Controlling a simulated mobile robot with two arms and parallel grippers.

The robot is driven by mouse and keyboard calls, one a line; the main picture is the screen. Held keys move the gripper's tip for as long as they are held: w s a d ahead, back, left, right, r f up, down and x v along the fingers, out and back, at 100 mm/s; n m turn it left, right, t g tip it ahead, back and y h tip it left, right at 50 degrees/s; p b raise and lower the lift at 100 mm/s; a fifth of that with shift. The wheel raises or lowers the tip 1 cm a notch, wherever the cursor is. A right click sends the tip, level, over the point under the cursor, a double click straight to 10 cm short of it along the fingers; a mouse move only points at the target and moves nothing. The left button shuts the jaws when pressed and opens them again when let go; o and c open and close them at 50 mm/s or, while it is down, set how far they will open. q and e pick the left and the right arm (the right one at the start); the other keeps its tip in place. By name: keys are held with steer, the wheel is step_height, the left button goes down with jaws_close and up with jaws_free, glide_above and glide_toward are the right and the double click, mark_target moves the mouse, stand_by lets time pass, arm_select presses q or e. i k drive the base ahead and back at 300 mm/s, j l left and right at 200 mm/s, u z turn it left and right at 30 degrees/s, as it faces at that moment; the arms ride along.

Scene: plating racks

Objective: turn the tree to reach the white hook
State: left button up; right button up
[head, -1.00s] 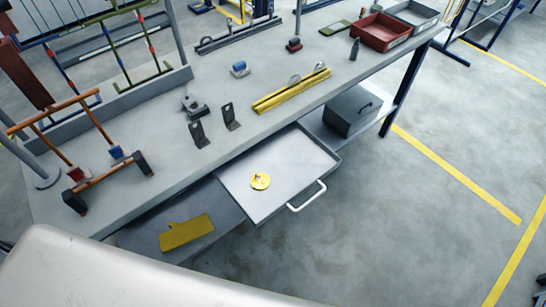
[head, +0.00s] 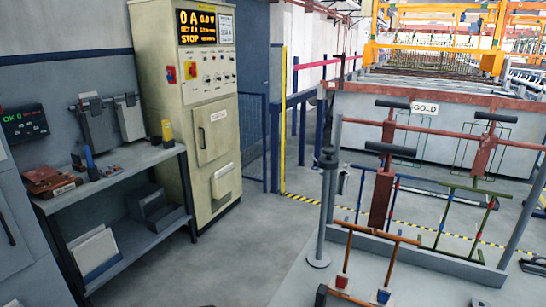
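I cannot make out a white hook in the head view. Nothing there is clearly a turning tree. Plating racks stand at the right: an orange-brown rack (head: 372,233) with red and blue blocks low on its legs, a green rack (head: 462,189) behind it, and red-brown racks (head: 381,200) with black top bars. Neither of my grippers is in view.
A grey shelf bench (head: 120,165) with small tools and boxes stands at the left, beside a beige control cabinet (head: 205,140). A blue and yellow rail (head: 283,120) is behind. Grey floor (head: 245,250) lies open in the middle. A GOLD-signed tank (head: 350,115) stands behind the racks.

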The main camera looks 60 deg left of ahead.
mark_target(329, 162)
steer(key=u, duration=1.65)
